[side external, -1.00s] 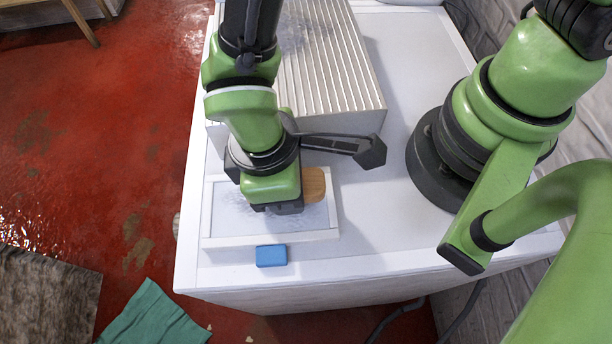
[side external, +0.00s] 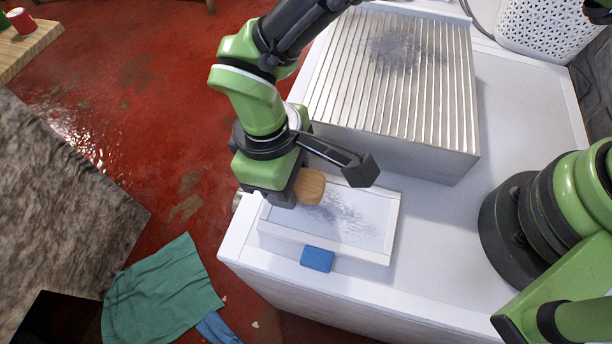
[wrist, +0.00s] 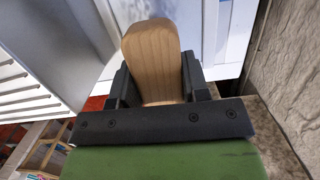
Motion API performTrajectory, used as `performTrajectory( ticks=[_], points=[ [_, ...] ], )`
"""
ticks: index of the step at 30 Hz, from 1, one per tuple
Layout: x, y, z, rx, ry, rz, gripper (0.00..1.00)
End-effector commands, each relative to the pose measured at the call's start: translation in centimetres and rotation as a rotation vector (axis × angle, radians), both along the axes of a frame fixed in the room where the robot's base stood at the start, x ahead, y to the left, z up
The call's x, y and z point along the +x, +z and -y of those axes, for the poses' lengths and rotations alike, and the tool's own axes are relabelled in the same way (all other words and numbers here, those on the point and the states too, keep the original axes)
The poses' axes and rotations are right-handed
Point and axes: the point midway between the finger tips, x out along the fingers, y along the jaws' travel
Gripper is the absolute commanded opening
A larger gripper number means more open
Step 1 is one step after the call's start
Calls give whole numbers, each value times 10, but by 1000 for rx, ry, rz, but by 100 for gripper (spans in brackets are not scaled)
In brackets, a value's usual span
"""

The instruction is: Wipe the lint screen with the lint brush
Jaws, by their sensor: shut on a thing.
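The lint screen (side external: 376,238) is a white-framed pale panel lying flat on the white top, with grey lint smudged across its middle. The lint brush (side external: 312,188) has a rounded wooden body. My gripper (side external: 284,196) is shut on it, over the screen's left end. In the wrist view my gripper (wrist: 156,82) has a dark finger on each side of the wooden brush (wrist: 152,58). The brush's underside is hidden, so I cannot tell whether it touches the screen. Part of the screen's left end is hidden behind my gripper.
A blue block (side external: 318,259) lies at the screen's front edge. A white ribbed box (side external: 430,90) with a grey smudge stands behind the screen. A white perforated basket (side external: 545,28) is at the back right. A green cloth (side external: 165,290) lies on the red floor.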

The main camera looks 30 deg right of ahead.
Motion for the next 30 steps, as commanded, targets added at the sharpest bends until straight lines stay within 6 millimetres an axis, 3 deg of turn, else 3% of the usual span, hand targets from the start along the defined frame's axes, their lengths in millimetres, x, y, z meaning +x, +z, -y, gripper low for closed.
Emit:
performTrajectory(
  ticks=[4,30],
  points=[
    [8,0,-8,1,0,1,23],
    [-48,0,48,-1,1,-1,23]
  ],
)
